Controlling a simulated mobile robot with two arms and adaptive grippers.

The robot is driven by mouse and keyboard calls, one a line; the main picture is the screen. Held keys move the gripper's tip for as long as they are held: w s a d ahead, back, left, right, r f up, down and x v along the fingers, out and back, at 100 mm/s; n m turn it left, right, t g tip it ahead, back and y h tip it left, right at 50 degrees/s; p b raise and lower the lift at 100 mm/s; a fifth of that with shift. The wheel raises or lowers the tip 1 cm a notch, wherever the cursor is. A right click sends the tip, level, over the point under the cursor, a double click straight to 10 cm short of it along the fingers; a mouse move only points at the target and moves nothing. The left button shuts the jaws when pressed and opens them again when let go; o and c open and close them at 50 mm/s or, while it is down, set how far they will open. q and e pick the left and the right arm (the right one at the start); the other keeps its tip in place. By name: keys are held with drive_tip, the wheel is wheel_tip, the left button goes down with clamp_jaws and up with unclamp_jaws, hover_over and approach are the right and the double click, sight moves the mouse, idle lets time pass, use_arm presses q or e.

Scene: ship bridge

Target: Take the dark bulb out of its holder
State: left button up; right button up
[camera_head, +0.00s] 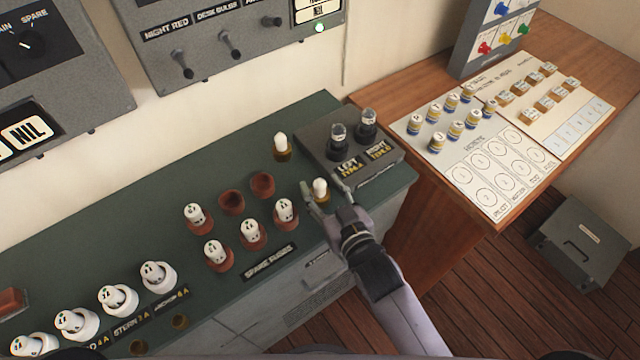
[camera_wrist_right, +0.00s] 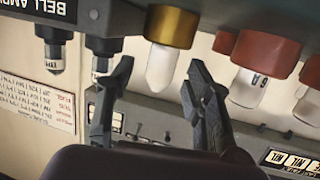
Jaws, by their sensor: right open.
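The grey lamp box (camera_head: 385,170) has two black holders with small glass bulbs, the left bulb (camera_head: 338,131) and the right bulb (camera_head: 368,116). Both look greyish; I cannot tell which is the dark one. In the right wrist view the bulbs hang upside down from the left holder (camera_wrist_right: 104,45) and the right holder (camera_wrist_right: 55,34). My right gripper (camera_head: 322,186) is open in front of the box. Its fingers (camera_wrist_right: 160,68) stand either side of a white bulb in a brass cup (camera_wrist_right: 172,27), with gaps visible. My left gripper is not in view.
Another white bulb (camera_head: 281,141) stands in a brass cup behind, left of the box. Red-brown cups, some with white fuses (camera_head: 285,209), are to the left; two are empty (camera_head: 232,202). A wooden table with a chart board (camera_head: 470,190) is to the right.

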drive_tip(key=shift+x, duration=1)
drive_tip(key=shift+s, duration=0.1)
drive_tip(key=shift+c, duration=0.8)
drive_tip(key=c, duration=0.8)
